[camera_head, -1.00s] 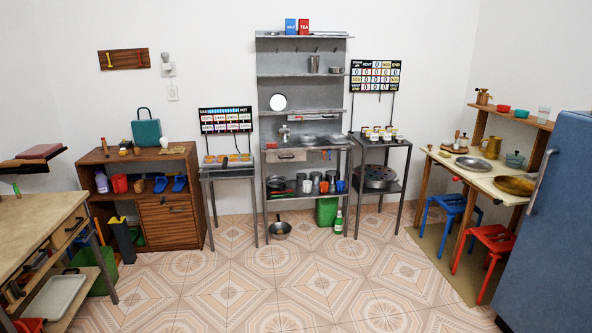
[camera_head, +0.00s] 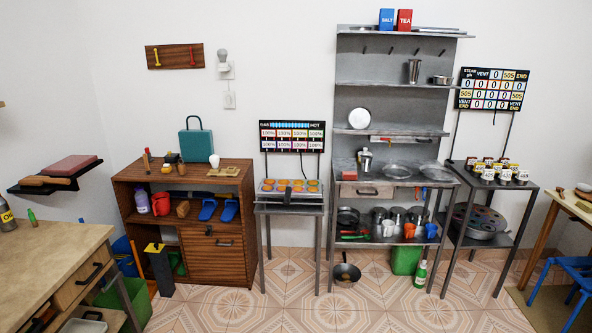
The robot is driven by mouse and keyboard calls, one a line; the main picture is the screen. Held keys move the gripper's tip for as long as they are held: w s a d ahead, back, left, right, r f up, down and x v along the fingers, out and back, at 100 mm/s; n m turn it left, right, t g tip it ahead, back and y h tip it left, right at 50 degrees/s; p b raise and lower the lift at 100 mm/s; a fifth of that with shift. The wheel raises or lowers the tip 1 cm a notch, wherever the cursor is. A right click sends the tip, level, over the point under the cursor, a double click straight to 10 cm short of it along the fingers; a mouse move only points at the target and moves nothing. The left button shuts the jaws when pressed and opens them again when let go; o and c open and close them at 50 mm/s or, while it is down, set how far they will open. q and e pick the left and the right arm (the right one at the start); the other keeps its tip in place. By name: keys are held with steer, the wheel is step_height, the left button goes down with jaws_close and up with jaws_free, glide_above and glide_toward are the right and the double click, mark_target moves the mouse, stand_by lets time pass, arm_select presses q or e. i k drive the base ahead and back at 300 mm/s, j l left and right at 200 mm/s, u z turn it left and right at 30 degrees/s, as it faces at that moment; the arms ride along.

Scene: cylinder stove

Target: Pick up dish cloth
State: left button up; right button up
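I cannot make out a dish cloth with certainty. A flat pinkish slab (camera_head: 72,165) lies on the dark wall shelf at the left; I cannot tell whether it is cloth. A pale beige panel (camera_head: 367,190) with a dark handle is at the front of the grey metal rack, below its counter. A small reddish item (camera_head: 346,176) lies on that counter at its left end; its kind is too small to tell. Neither of my grippers is in view.
A wooden cabinet (camera_head: 216,260) stands left of the metal rack (camera_head: 390,85). A stand with a control panel (camera_head: 290,208) is between them. A wooden-topped table (camera_head: 60,245) is at the near left. The tiled floor (camera_head: 300,305) in front is clear.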

mark_target(347, 175)
steer(key=i+z, duration=0.15)
steer(key=i, duration=0.25)
steer(key=i+j+z, duration=0.15)
steer(key=i, duration=0.3)
steer(key=i+j+z, duration=0.15)
steer(key=i, duration=0.25)
steer(key=i+j+z, duration=0.15)
steer(key=i, duration=0.25)
